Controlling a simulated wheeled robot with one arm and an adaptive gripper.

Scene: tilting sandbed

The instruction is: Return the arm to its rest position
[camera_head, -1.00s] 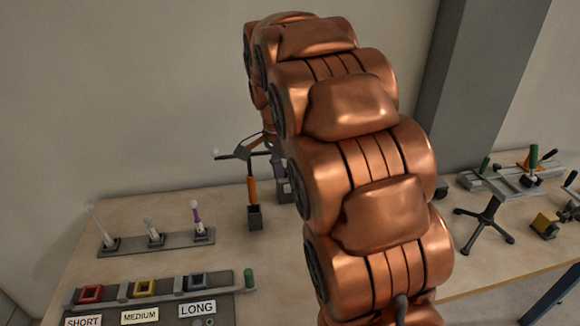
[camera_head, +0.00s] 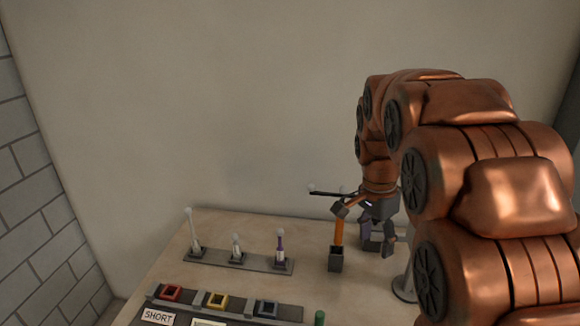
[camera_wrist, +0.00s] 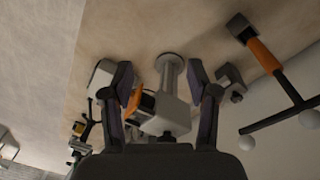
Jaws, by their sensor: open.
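My copper arm fills the right side of the head view and bends down at its far end to the bench. My gripper (camera_head: 377,240) points downward over the back of the bench, just right of an orange-handled tool (camera_head: 338,234). In the wrist view my gripper (camera_wrist: 160,82) has its two dark fingers spread apart with nothing held between them. A grey post with a round foot (camera_wrist: 170,75) shows beyond the fingers. The orange tool (camera_wrist: 264,55), with a dark crossbar ending in white balls, is to the right of the fingers and apart from them.
A grey rack (camera_head: 240,260) with three upright probes stands on the bench (camera_head: 180,245). In front are red (camera_head: 171,292), yellow (camera_head: 217,300) and blue (camera_head: 267,308) square frames with labels. The wall (camera_head: 220,110) is close behind; a brick wall (camera_head: 40,210) is at left.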

